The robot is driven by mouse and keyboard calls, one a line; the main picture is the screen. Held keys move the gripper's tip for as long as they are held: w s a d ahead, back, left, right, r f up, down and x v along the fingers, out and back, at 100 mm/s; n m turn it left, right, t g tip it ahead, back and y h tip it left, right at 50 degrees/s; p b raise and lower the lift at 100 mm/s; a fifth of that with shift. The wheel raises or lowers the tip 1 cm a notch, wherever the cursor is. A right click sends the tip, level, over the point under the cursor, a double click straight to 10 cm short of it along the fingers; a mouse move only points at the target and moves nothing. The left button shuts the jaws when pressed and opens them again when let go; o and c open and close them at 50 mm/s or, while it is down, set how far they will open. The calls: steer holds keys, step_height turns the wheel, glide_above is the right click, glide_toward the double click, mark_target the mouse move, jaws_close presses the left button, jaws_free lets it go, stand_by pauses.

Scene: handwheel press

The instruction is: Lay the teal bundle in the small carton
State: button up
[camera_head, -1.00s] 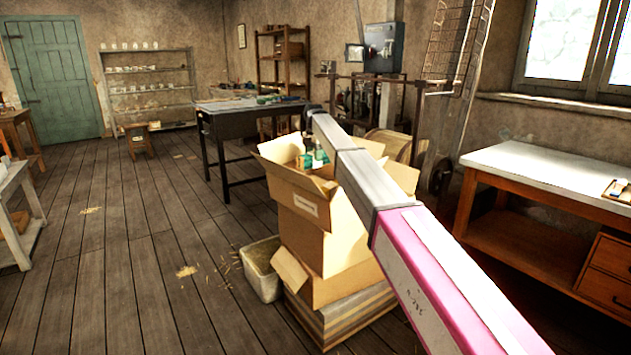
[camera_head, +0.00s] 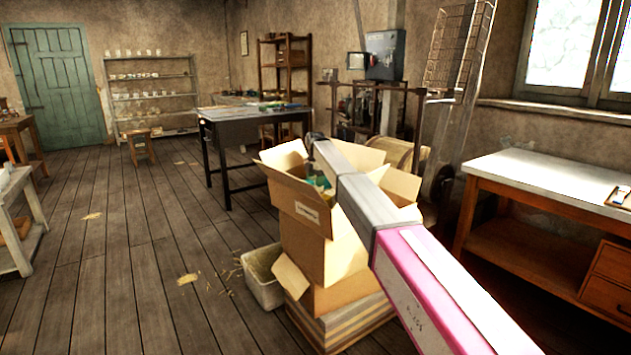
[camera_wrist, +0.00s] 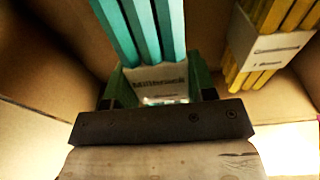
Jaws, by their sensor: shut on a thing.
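The teal bundle (camera_wrist: 145,30) is a set of long teal sticks in a white printed band. My gripper (camera_wrist: 158,88) has its green fingers shut on it at the band, and the sticks point away from the fingers. In the head view, the gripper (camera_head: 315,180) is down in the mouth of an open cardboard carton (camera_head: 300,212) with raised flaps, largely hidden by my arm and the flaps. In the wrist view, carton walls (camera_wrist: 52,52) surround the bundle. Whether the bundle touches the carton floor cannot be told.
A yellow bundle (camera_wrist: 262,48) in a white band lies in the carton, right of the teal one. The carton stands on another open box (camera_head: 325,298). A straw-filled bin (camera_head: 262,280) stands to the left. A dark table (camera_head: 255,114) is behind, a white-topped bench (camera_head: 550,175) right.

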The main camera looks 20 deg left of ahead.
steer(key=shift+f, duration=0.4)
steer(key=o, duration=1)
step_height(320, 180, up, 13)
steer(key=shift+r, duration=0.1)
